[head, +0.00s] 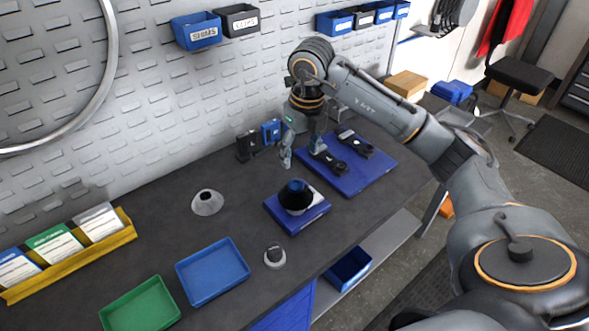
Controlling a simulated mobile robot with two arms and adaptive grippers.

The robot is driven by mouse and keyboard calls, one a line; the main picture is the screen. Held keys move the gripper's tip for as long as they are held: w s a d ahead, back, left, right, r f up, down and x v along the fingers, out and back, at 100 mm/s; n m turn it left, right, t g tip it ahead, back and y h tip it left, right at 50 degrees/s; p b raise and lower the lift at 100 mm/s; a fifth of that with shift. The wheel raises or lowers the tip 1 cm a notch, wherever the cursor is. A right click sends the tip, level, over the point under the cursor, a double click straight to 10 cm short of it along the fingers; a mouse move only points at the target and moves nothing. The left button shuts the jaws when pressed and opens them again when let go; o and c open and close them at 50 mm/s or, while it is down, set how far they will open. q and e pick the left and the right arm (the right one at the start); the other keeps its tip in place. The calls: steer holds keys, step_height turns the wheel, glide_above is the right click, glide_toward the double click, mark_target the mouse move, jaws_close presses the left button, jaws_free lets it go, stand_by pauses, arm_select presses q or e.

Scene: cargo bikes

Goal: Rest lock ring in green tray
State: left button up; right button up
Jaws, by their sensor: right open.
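The green tray (140,307) lies empty at the front left of the dark workbench, partly cut off by the picture's lower edge. A small light grey round part with a dark top (275,257) stands on the bench right of the blue tray. A pale grey cone-shaped ring (207,202) lies farther back. I cannot tell for sure which of these is the lock ring. My right gripper (302,160) is open and points down above the back of the bench, near the blue mat, apart from both round parts. My left gripper is not in view.
An empty blue tray (212,272) lies beside the green one. A black cone-shaped part (296,197) sits on a blue base (313,213). A blue mat (362,180) holds black parts. A yellow rack (70,262) with cards stands at left. Bare bench lies between.

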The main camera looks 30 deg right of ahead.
mark_target(296, 184)
steer(key=f+p, duration=0.1)
steer(key=f, duration=0.2)
steer(key=w+f, duration=0.1)
steer(key=f, duration=0.3)
steer(key=f+p, duration=0.1)
steer(key=f, duration=0.2)
steer(key=shift+w+a+f+p, duration=0.1)
steer(key=shift+w+f+p, duration=0.05)
steer(key=shift+f+p, duration=0.2)
steer(key=shift+c, duration=0.2)
jaws_close()
steer(key=shift+r, duration=0.15)
steer(key=shift+r+p, duration=1.1)
steer(key=shift+r, duration=0.75)
